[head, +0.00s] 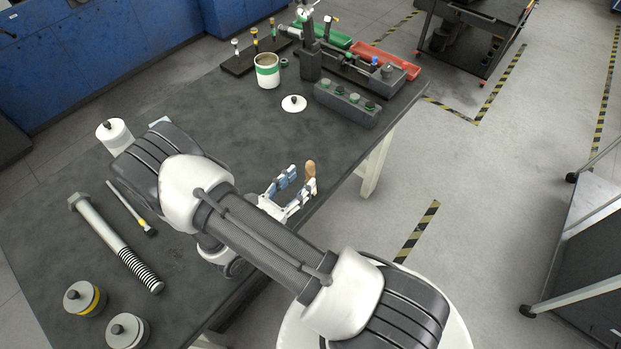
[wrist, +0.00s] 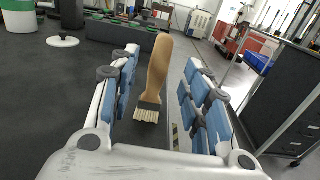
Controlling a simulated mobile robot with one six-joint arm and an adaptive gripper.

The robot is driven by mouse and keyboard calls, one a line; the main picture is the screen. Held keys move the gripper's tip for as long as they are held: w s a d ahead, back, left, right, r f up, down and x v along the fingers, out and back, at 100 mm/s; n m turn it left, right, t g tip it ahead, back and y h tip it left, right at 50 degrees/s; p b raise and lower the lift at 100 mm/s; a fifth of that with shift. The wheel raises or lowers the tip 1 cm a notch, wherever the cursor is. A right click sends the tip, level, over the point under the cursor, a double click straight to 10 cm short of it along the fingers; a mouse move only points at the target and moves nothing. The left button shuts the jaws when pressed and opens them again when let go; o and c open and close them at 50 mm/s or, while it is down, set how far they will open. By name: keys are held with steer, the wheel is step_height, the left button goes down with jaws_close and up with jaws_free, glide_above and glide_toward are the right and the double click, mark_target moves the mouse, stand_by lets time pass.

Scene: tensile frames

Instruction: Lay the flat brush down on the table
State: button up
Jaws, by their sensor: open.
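The flat brush has a tan wooden handle, a dark ferrule and cream bristles (wrist: 148,116). In the wrist view it stands between my fingers, handle up, bristles down, tilted slightly. In the head view only its handle (head: 310,167) shows, at my fingertips; the lower part is hidden. My gripper (head: 297,180) is open, with a gap between the brush and each blue finger pad in the wrist view. I cannot tell whether the bristles touch the table. The dark table (head: 215,110) spreads left of the brush, which is near its right edge.
A white lid (head: 293,103), a can with a green band (head: 267,70) and a grey block (head: 346,103) stand beyond. A large bolt (head: 115,245), a thin brush (head: 130,208) and weights (head: 84,298) are at left. Table between lid and gripper is clear.

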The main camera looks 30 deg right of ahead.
mark_target(308, 172)
steer(key=b+x, duration=0.1)
steer(key=x, duration=0.4)
steer(key=shift+d, duration=0.25)
steer(key=shift+c, duration=0.2)
jaws_close()
